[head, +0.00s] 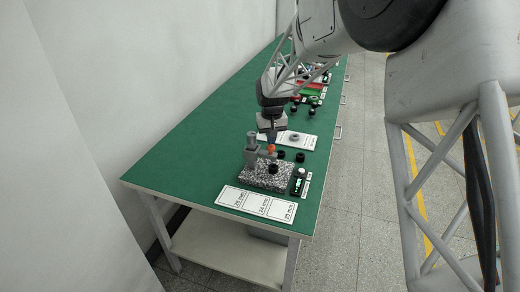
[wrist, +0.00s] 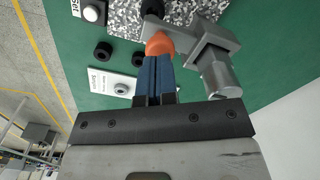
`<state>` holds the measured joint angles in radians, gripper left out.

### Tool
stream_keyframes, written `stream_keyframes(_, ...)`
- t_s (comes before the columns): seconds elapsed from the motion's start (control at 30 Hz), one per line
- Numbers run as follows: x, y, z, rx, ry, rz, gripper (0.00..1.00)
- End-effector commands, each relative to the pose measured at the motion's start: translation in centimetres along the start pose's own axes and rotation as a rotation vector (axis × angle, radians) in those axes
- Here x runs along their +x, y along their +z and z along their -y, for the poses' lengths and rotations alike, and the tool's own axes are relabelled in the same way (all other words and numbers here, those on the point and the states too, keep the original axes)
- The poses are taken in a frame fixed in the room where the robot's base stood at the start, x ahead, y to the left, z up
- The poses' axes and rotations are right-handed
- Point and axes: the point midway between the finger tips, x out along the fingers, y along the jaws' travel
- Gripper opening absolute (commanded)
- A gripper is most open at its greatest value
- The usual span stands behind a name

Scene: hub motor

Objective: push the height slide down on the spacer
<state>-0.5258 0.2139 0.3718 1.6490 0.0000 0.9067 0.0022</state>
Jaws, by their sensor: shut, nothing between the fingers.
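The height gauge has a grey post (head: 252,150) and stands on a speckled granite plate (head: 258,180). Its height slide has an orange knob (head: 270,149), large in the wrist view (wrist: 160,43) beside the grey arm (wrist: 205,42). The black spacer (head: 273,169) sits on the granite under the slide; it shows partly at the top of the wrist view (wrist: 152,8). Whether slide and spacer touch, I cannot tell. My gripper (head: 271,138) is shut and empty, its blue fingertips (wrist: 157,62) right at the orange knob; contact is unclear.
A small device with a white button (head: 299,173) stands right of the granite plate. A white card with printed size boxes (head: 256,204) lies in front. Black rings (head: 300,157) and a card with a grey ring (head: 293,138) lie behind. The table's left side is clear.

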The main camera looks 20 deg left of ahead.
Motion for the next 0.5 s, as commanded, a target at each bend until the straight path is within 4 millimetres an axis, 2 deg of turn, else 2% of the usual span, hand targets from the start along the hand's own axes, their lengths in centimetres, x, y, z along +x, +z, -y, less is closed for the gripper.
stream_keyframes(0.5, 1.08, 0.02, 0.0, 0.0, 0.0, 0.001, 0.0)
